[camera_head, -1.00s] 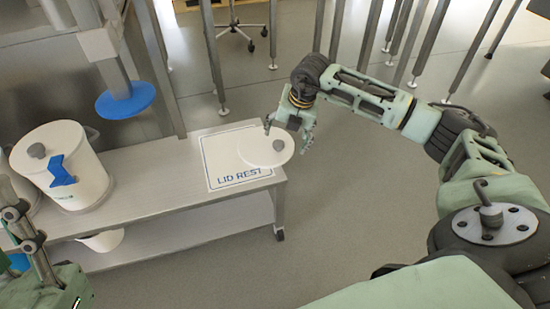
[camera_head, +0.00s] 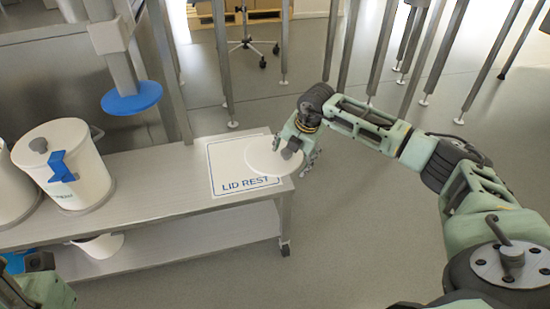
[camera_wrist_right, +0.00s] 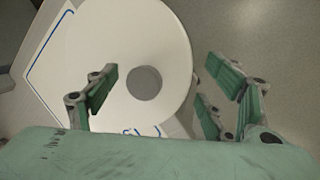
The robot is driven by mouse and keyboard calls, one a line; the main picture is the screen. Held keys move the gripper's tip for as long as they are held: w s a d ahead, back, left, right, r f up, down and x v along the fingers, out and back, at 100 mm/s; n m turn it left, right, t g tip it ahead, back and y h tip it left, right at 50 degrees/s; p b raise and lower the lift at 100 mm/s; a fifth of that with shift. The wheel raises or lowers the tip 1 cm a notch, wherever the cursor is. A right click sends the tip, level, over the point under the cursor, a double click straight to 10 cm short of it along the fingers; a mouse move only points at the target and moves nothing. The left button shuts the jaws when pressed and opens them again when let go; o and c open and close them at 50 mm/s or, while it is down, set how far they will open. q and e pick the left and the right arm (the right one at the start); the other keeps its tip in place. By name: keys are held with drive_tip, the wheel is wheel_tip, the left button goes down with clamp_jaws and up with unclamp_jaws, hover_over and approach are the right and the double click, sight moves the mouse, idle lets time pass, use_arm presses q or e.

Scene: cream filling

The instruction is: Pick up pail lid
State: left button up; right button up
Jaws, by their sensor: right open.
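The round white pail lid (camera_head: 258,158) lies on the LID REST sheet at the right end of the steel bench and overhangs its edge. Its grey knob (camera_head: 290,154) points up. My right gripper (camera_head: 295,151) is open at the knob. In the right wrist view the lid (camera_wrist_right: 150,35) fills the middle, and the knob (camera_wrist_right: 144,82) sits between the spread fingers of the gripper (camera_wrist_right: 163,75), nearer the left finger, with gaps on both sides. Part of my left arm shows at the lower left; its finger state is unclear.
A white pail (camera_head: 72,185) with a blue clip and a knobbed lid stands at the bench's left, beside another pail (camera_head: 10,190). A blue disc (camera_head: 132,98) hangs from a machine above the bench. Metal posts stand behind. Floor right of the bench is clear.

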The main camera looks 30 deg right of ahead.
drive_tip(key=shift+r, duration=0.1)
drive_tip(key=c, duration=1.2)
